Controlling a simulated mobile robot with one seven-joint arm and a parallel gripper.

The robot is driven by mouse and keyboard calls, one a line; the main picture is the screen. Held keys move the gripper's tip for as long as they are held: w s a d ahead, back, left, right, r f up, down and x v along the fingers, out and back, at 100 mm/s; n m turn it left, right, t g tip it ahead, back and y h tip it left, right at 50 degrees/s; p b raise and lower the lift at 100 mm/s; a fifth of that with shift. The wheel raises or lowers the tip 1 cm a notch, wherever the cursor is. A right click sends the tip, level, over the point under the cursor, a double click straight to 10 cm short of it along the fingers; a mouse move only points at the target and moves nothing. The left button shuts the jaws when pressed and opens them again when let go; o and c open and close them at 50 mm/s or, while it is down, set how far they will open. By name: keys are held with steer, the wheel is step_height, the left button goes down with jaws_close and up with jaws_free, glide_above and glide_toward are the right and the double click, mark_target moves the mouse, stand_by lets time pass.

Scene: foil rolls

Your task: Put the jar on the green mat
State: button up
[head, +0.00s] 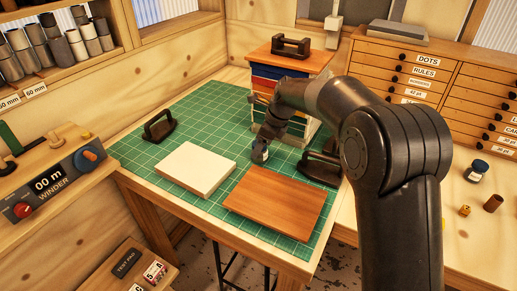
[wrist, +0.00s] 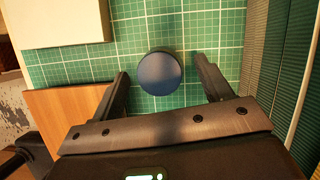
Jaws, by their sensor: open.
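A jar with a round dark blue lid (wrist: 160,73) is upright on the green mat (wrist: 110,68) in the wrist view, between my finger tips. My gripper (wrist: 161,66) is open, with a gap to the lid on both sides. In the head view my gripper (head: 266,138) points down over the green mat (head: 215,124), and the jar (head: 260,154) shows small below it, partly hidden by the gripper. A second dark-lidded jar (head: 477,170) with a pale label stands on the bench at the right.
A white slab (head: 195,168) and a brown wooden board (head: 275,203) lie on the mat. Black handled blocks stand at the mat's left (head: 159,127) and right (head: 320,168). A stack of coloured trays (head: 270,85) rises behind my gripper. Bare mat lies left of the gripper.

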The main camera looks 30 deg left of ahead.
steer(key=s+v, duration=0.1)
steer(key=v, duration=0.8)
steer(key=s+d+r+n+t+h, duration=0.1)
steer(key=s+d+r+n+t, duration=0.2)
steer(key=d, duration=1)
steer(key=s+d+r+n+t, duration=0.1)
steer(key=s+d+r+n, duration=0.4)
steer(key=d, duration=0.8)
steer(key=s+d+f+n+t+h, duration=0.1)
steer(key=s+d+n, duration=0.3)
steer(key=s+d, duration=0.4)
steer(key=s+d+f+n+t+h, duration=0.1)
steer(key=s+d+f+n, duration=0.3)
steer(key=s+d, duration=0.5)
steer(key=shift+d+h, duration=0.8)
steer(key=shift+d, duration=0.15)
steer(key=shift+s, duration=0.1)
stand_by(1.8)
